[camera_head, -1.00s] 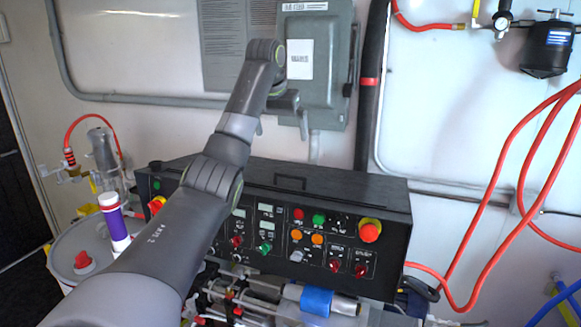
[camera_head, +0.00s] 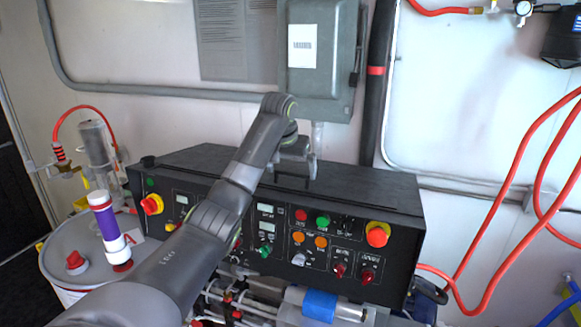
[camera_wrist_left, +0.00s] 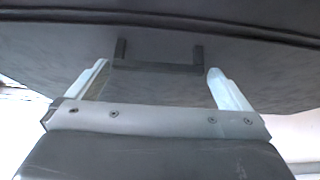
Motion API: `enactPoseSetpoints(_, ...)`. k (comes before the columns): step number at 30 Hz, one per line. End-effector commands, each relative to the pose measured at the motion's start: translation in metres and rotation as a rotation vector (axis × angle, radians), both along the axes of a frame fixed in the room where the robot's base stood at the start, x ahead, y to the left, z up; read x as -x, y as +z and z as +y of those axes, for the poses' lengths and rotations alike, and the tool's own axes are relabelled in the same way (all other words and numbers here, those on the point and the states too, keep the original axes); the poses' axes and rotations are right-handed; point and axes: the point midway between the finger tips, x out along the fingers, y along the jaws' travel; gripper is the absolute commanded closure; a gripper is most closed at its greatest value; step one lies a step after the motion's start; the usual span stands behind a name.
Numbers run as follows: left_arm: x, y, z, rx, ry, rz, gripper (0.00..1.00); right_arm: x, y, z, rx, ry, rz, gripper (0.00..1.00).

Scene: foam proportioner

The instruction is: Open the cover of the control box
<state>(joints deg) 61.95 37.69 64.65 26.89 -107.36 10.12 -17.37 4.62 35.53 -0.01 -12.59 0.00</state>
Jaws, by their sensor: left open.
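The black control box (camera_head: 345,195) stands in the middle of the head view, with buttons and knobs on its front panel. Its dark cover is down and shut on top. My left gripper (camera_head: 295,170) is just above the cover, pointing down, open and empty. In the left wrist view, a thin dark handle (camera_wrist_left: 158,67) on the cover lies ahead of and between the two spread pale fingers (camera_wrist_left: 160,82). Whether the fingers touch the cover is unclear. In the head view my gripper and arm largely hide the handle. My right gripper does not show.
A grey switch box (camera_head: 322,60) hangs on the wall close behind my gripper, beside a thick black pipe (camera_head: 376,90). Red hoses (camera_head: 510,180) hang at the right. A drum (camera_head: 60,255) with a purple-and-white bottle (camera_head: 107,222) stands at the left.

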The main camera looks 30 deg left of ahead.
Motion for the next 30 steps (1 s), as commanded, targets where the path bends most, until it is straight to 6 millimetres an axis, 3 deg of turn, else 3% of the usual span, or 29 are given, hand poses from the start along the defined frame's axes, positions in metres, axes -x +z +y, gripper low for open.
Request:
enactPoseSetpoints(4,0.0,0.0,0.0,0.0,0.0,0.0,0.01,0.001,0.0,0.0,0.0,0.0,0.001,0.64)
enactPoseSetpoints(15,0.0,0.0,0.0,0.001,-0.001,0.001,0.5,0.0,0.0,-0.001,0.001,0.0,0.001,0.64)
enactPoseSetpoints(23,-0.004,-0.002,0.0,0.003,-0.001,0.004,0.5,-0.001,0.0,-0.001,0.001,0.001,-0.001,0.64)
enactPoseSetpoints(30,-0.024,-0.005,0.004,0.005,-0.002,0.005,0.5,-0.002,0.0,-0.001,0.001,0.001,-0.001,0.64)
